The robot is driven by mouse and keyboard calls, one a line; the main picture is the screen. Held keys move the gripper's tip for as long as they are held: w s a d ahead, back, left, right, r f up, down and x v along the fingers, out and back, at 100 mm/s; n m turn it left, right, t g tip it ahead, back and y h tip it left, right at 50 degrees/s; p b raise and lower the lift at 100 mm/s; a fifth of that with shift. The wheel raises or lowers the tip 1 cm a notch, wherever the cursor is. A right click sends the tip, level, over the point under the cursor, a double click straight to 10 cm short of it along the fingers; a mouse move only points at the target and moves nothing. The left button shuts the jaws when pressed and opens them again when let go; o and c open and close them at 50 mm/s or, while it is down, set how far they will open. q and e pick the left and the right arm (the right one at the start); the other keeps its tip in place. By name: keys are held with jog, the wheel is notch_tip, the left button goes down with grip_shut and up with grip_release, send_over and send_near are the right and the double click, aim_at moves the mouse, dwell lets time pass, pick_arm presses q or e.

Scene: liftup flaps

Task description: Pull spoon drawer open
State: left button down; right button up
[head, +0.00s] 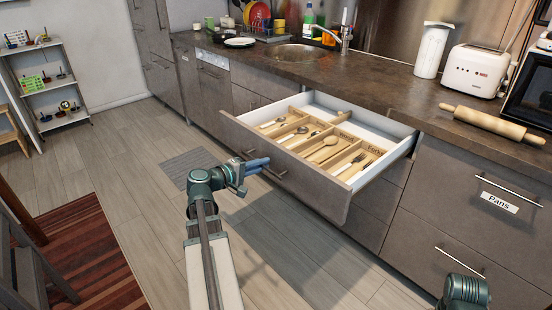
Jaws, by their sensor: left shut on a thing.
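The spoon drawer (315,184) is pulled out from the counter, and its inside shows from above. Its wooden cutlery tray (296,144) has compartments holding spoons, forks and wooden utensils. My left gripper (259,164) is at the outer face of the drawer front, shut on the drawer handle (281,174); its fingers hide part of the handle. Of my right arm only a teal part shows at the bottom right edge, and its gripper is out of view.
A drawer labelled Pans (499,203) is shut at the right. A rolling pin (492,125), a toaster (475,70) and a white canister (432,50) stand on the counter. A striped rug (88,262) lies at the left.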

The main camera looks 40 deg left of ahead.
pick_arm(q)
jog(key=shift+f+v, duration=0.15)
jog(key=shift+v, duration=0.75)
jog(key=shift+f+v, duration=0.2)
jog(key=shift+v, duration=0.65)
jog(key=shift+s, duration=0.1)
jog(key=c, duration=0.9)
grip_release()
jog(key=p+v, duration=0.2)
jog(key=v, duration=1.1)
jog(key=shift+s+r+p, duration=0.15)
jog(key=shift+s+p, duration=0.2)
